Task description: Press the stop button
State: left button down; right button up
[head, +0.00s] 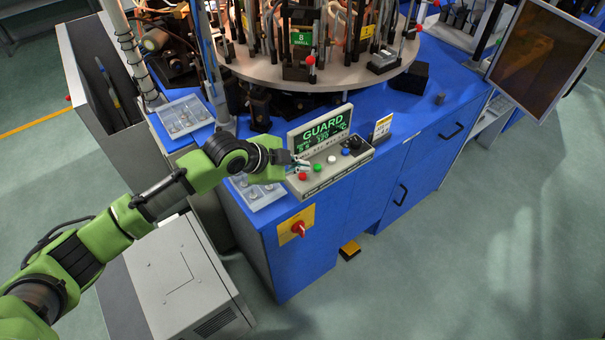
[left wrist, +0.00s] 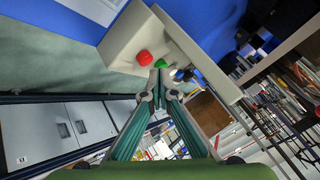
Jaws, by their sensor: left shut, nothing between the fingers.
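The control box (head: 335,171) sits on the front corner of the blue machine. Its sloped face carries a red button (head: 302,176), a green button (head: 317,167), a white button (head: 331,159), a blue button and a black knob (head: 354,143). I see no readable label on the red button, the likely stop button. My left gripper (head: 305,164) is shut and empty, just above the red and green buttons. In the left wrist view the red button (left wrist: 144,57) is just left of the fingertips (left wrist: 158,72), and the green button (left wrist: 160,63) is beyond them. I cannot tell whether they touch.
A display (head: 320,130) reading "GUARD" stands behind the buttons. A red rotary switch (head: 299,228) on a yellow plate is on the cabinet front below. A clear tray (head: 255,190) lies beside my left forearm. A round turntable (head: 260,68) stands behind. The floor at right is clear.

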aim_at(301, 177)
pick_arm(q)
jog(key=shift+f, duration=0.1)
dwell(0.6)
jog(key=shift+f, duration=0.35)
jog(key=shift+f+b, duration=0.35)
jog(key=shift+f, duration=0.2)
dwell(0.6)
dwell(0.3)
jog(key=shift+r+p, duration=0.95)
notch_tip(301, 177, up, 5)
jog(key=p, duration=0.4)
jog(key=shift+r+p, duration=0.1)
jog(key=shift+p, duration=0.3)
jog(key=shift+s, duration=0.1)
